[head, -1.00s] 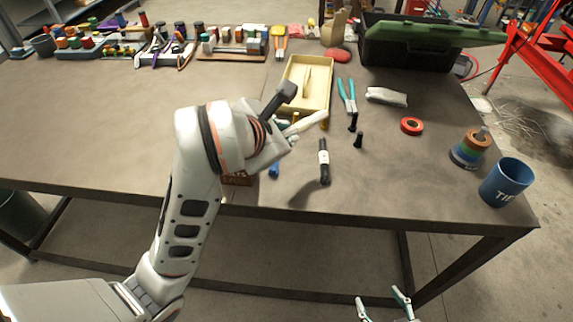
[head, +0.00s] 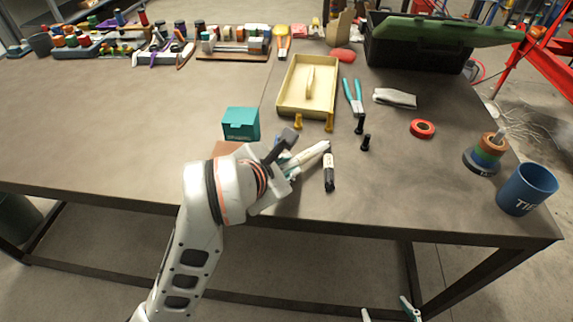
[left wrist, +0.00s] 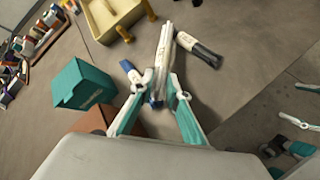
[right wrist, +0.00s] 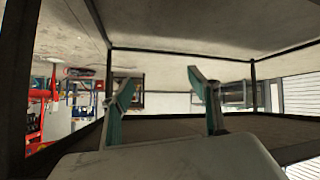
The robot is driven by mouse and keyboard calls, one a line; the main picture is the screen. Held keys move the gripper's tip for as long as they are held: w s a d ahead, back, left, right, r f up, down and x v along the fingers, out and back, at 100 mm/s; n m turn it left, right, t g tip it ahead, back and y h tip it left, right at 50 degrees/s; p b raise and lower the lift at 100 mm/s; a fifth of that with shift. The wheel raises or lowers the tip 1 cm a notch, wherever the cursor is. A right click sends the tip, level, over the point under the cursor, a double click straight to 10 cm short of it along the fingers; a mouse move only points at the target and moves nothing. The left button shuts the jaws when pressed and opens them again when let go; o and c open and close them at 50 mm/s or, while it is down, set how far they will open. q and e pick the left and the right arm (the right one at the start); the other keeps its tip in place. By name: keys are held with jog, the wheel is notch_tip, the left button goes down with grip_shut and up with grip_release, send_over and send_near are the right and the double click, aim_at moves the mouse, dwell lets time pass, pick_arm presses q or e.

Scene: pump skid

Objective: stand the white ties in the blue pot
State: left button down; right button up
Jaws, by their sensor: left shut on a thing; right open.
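The white ties (head: 312,154) are a pale bundle in my left gripper (head: 291,163), at the front middle of the table. In the left wrist view the fingers (left wrist: 160,79) are shut on the bundle (left wrist: 164,48), which points away from the palm. I cannot tell how far it is off the table. The blue pot (head: 526,190), lettered "TIE" as far as shows, stands upright at the table's right front corner, far from the bundle. My right gripper (head: 391,312) is open and empty, low in front of the table; its fingers (right wrist: 158,82) show apart.
A black-and-white marker (head: 329,171) lies beside the bundle. A teal box (head: 241,124), a cream tray (head: 289,96), small black pieces (head: 366,142), red tape (head: 423,128) and stacked tape rolls (head: 487,154) are around. The table between marker and pot is mostly clear.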

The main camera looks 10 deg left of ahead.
pick_arm(q)
jog(key=c, duration=2)
grip_release()
jog(key=shift+f, duration=0.1)
jog(key=shift+o, duration=0.2)
pick_arm(e)
jog(key=shift+f, duration=0.1)
jog(key=shift+s, duration=0.1)
pick_arm(q)
jog(key=shift+s+r, duration=0.1)
jog(key=shift+r, duration=0.2)
jog(key=p+v, duration=0.8)
jog(key=v, duration=0.3)
jog(key=shift+s+a, duration=0.2)
jog(key=shift+s, duration=0.1)
pick_arm(e)
jog(key=shift+m, duration=0.3)
jog(key=r, duration=0.1)
jog(key=a+r, duration=0.1)
jog(key=r, duration=0.1)
jog(key=s+r, duration=0.1)
jog(key=shift+s+a+r, duration=0.1)
jog(key=shift+a+r, duration=0.1)
jog(key=shift+r, duration=0.15)
